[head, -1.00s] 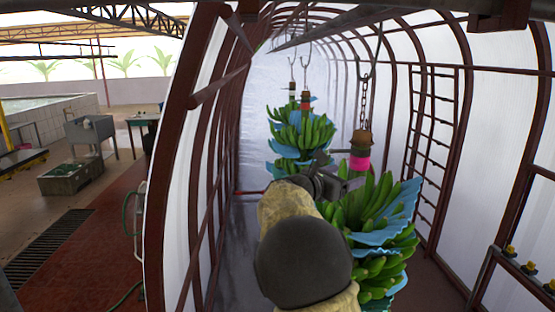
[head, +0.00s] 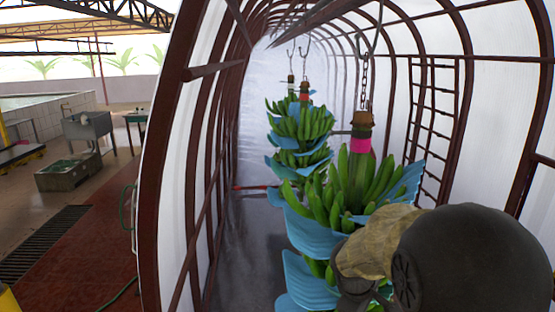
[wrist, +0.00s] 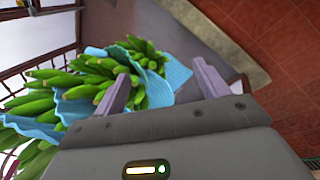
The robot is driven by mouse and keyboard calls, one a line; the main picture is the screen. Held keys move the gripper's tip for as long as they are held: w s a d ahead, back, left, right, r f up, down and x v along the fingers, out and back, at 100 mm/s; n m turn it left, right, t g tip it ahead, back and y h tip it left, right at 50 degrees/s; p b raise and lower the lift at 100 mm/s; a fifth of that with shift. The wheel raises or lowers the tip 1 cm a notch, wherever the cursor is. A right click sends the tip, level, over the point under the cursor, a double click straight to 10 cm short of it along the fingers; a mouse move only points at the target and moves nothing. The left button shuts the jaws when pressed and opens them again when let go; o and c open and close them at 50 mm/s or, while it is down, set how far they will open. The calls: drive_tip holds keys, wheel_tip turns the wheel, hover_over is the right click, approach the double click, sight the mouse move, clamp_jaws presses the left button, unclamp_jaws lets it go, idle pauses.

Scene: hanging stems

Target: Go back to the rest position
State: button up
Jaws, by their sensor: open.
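The nearest banana bunch (head: 350,185) hangs upright by its brown stem (head: 361,124), which has a pink band (head: 360,145), from a chain and hook (head: 366,70). Blue sheets (head: 310,232) lie between its green hands. My arm covers its lower right part. In the wrist view my gripper (wrist: 163,86) is open, its two grey fingers wide apart with nothing held. Bananas (wrist: 150,92) and blue sheet (wrist: 172,72) show beyond and between the fingers; I cannot tell whether they touch. In the head view the fingers are hidden behind my arm.
More bunches (head: 302,125) hang in line further down the arched tunnel. Red-brown frame ribs (head: 170,130) stand on the left, a ladder-like frame (head: 432,120) on the right. Outside left are a sink (head: 88,127) and a floor grate (head: 42,240). The tunnel floor (head: 255,240) left of the bunches looks clear.

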drive_tip(key=s+a+f+m+y+b, duration=0.2)
drive_tip(key=s+f+m, duration=0.5)
drive_tip(key=s, duration=0.5)
drive_tip(key=a+m+y, duration=0.1)
drive_tip(key=a+m, duration=0.1)
drive_tip(key=shift+s+a+f+m+y+b, duration=0.15)
drive_tip(key=shift+m+y+b, duration=0.15)
drive_tip(key=shift+m, duration=0.1)
drive_tip(key=shift+c, duration=0.2)
